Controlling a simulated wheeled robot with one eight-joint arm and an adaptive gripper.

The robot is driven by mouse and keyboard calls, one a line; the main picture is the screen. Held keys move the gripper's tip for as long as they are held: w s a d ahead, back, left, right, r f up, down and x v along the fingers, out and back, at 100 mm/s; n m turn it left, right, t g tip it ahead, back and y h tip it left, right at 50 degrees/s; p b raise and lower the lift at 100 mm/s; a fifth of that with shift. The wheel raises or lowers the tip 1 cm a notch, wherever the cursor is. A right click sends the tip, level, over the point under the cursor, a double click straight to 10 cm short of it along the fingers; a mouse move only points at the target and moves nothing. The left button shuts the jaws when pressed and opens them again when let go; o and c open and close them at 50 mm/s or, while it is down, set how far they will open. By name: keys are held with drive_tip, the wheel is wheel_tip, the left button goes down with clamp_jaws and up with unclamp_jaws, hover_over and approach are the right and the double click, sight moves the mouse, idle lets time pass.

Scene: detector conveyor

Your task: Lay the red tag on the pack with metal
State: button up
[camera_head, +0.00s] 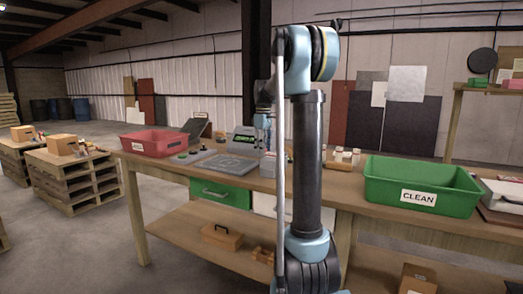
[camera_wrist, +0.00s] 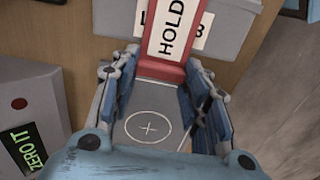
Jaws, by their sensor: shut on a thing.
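The red tag (camera_wrist: 161,69) has a white face reading HOLD and sits between my fingertips in the wrist view. My gripper (camera_wrist: 160,66) is shut on it, one finger on each side. In the head view my gripper is mostly hidden behind my own arm, and I cannot make out the tag there. A grey box-like thing (camera_wrist: 112,17) with a partly covered white label lies beyond the tag. I cannot tell from these views which pack holds metal.
The detector (camera_head: 242,140) with a green display stands on the bench (camera_head: 345,190); its display reads ZERO IT in the wrist view (camera_wrist: 24,148). A red tray (camera_head: 155,143) is at left. A green bin marked CLEAN (camera_head: 385,194) is at right.

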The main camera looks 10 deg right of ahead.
drive_tip(key=shift+f, duration=0.1)
drive_tip(key=o, duration=0.9)
drive_tip(key=shift+c, duration=0.2)
wheel_tip(320, 180, up, 12)
drive_tip(key=s+d+f+m+t, duration=0.1)
drive_tip(key=s+f+m, duration=0.2)
drive_tip(key=s+f, duration=0.6)
drive_tip(key=s+f+m, duration=0.2)
drive_tip(key=s+f, duration=0.2)
drive_tip(key=s, duration=0.8)
drive_tip(key=s+d+f+m+t, duration=0.1)
drive_tip(key=s+f+m, duration=0.2)
drive_tip(key=s+f, duration=0.6)
drive_tip(key=s+f+m, duration=0.2)
drive_tip(key=s+f, duration=0.9)
drive_tip(key=shift+s+a+m, duration=0.15)
drive_tip(key=shift+s+m, duration=0.1)
drive_tip(key=shift+m, duration=0.05)
